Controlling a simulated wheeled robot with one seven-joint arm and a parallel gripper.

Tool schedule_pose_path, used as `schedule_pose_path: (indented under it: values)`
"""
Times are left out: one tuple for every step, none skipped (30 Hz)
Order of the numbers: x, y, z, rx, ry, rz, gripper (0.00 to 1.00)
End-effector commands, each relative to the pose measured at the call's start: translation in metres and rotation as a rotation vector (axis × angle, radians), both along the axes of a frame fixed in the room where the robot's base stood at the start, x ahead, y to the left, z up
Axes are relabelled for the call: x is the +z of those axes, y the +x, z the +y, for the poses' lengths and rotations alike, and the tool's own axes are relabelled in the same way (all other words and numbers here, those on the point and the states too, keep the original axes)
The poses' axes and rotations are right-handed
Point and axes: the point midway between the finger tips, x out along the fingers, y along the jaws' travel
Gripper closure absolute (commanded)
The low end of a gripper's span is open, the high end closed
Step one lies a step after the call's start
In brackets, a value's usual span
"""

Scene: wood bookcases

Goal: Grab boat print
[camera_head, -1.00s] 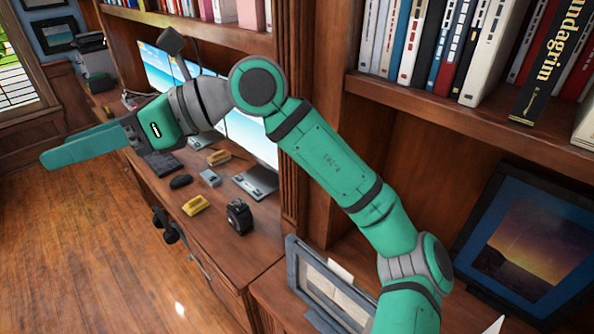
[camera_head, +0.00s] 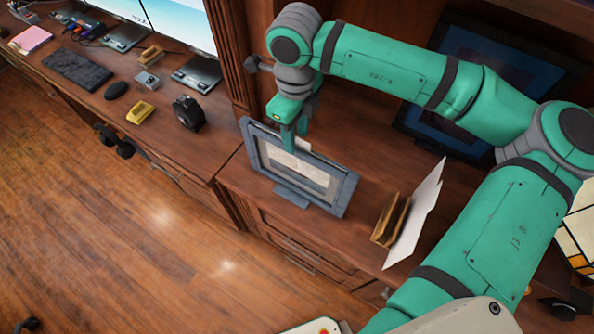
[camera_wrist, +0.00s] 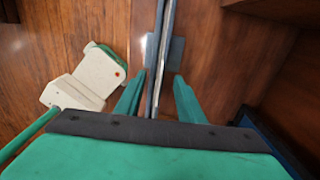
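The framed print (camera_head: 295,172) has a grey-blue frame and a pale picture, and it stands on a foot on the wooden cabinet top. I cannot make out a boat in it. My gripper (camera_head: 291,143) points down at its upper edge. In the wrist view the frame (camera_wrist: 157,85) shows edge-on, running between the two green fingers of my gripper (camera_wrist: 159,76). A gap shows on both sides of the frame, so my gripper is open around it. Part of the print's top is hidden behind a finger.
A wooden letter holder (camera_head: 388,222) and a white sheet (camera_head: 415,215) stand right of the print. A dark framed picture (camera_head: 490,65) leans behind, partly hidden by my arm. A wooden post (camera_head: 232,55) rises at the left. A black tape dispenser (camera_head: 188,113) sits on the left desk.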

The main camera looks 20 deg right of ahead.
Motion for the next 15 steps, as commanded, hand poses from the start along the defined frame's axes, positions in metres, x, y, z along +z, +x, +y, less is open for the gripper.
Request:
schedule_pose_path:
  values:
    - [-0.008,0.0,0.001,0.001,0.003,0.001,0.65]
    - [-0.012,0.0,0.001,0.001,0.004,0.0,0.65]
    - [-0.017,0.0,0.001,0.001,0.004,0.0,0.65]
    - [-0.02,0.0,0.001,0.002,0.004,0.0,0.65]
    - [-0.022,0.0,0.001,0.002,0.004,0.0,0.65]
    - [-0.025,0.0,0.001,0.002,0.003,-0.001,0.65]
    - [-0.026,0.0,0.001,0.002,0.003,-0.002,0.65]
    - [-0.027,0.0,0.001,0.002,0.003,-0.002,0.65]
    - [-0.029,0.0,0.001,0.003,0.003,-0.001,0.65]
    - [-0.031,0.0,0.001,0.003,0.004,-0.002,0.65]
    - [-0.034,0.0,0.001,0.003,0.006,-0.001,0.65]
    - [-0.039,-0.001,0.001,0.003,0.006,-0.001,0.65]
    - [-0.043,-0.001,0.001,0.003,0.005,0.0,0.65]
    - [-0.047,-0.002,0.001,0.003,0.006,0.001,0.65]
    - [-0.053,-0.003,0.0,0.002,0.007,0.001,0.65]
